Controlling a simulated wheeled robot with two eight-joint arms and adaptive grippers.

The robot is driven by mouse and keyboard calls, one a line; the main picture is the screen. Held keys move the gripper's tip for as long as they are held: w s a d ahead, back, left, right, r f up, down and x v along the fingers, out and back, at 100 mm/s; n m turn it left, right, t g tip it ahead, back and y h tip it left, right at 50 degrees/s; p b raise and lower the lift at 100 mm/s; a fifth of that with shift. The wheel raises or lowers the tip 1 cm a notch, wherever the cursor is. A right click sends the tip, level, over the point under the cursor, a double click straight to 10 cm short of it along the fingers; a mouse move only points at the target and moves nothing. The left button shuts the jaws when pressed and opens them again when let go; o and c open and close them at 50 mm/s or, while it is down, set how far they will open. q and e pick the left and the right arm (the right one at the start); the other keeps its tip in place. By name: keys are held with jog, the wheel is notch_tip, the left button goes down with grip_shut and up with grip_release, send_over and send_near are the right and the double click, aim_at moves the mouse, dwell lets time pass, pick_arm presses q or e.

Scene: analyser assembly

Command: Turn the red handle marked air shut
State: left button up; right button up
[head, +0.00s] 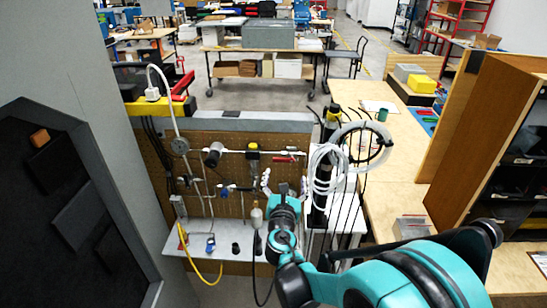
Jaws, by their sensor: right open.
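A red handle (284,159) sits on the upper white pipe, on the right part of the brown pegboard (160,150). It is small in the view, and I cannot read a marking on it or tell its exact angle. My right gripper (284,180) is open, with its pale fingers spread, just below the red handle in the picture. I see no contact with the handle, but the depth between them is hard to judge. My teal right arm comes in from the lower right. My left gripper is out of view.
Coiled white tubing (326,168) hangs close on the right. A grey shelf (215,240) with small fittings and a yellow hose (190,255) lies below. A wooden bench (395,140) stands right.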

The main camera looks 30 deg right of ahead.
aim_at(284, 159)
jog(key=w+d+n, duration=0.1)
jog(key=w, duration=0.1)
jog(key=w+d, duration=0.1)
jog(key=w, duration=0.1)
jog(key=w+d+n, duration=0.1)
jog(key=w, duration=0.2)
jog(key=shift+d+r+n+t+b, duration=0.3)
jog(key=c, duration=1.2)
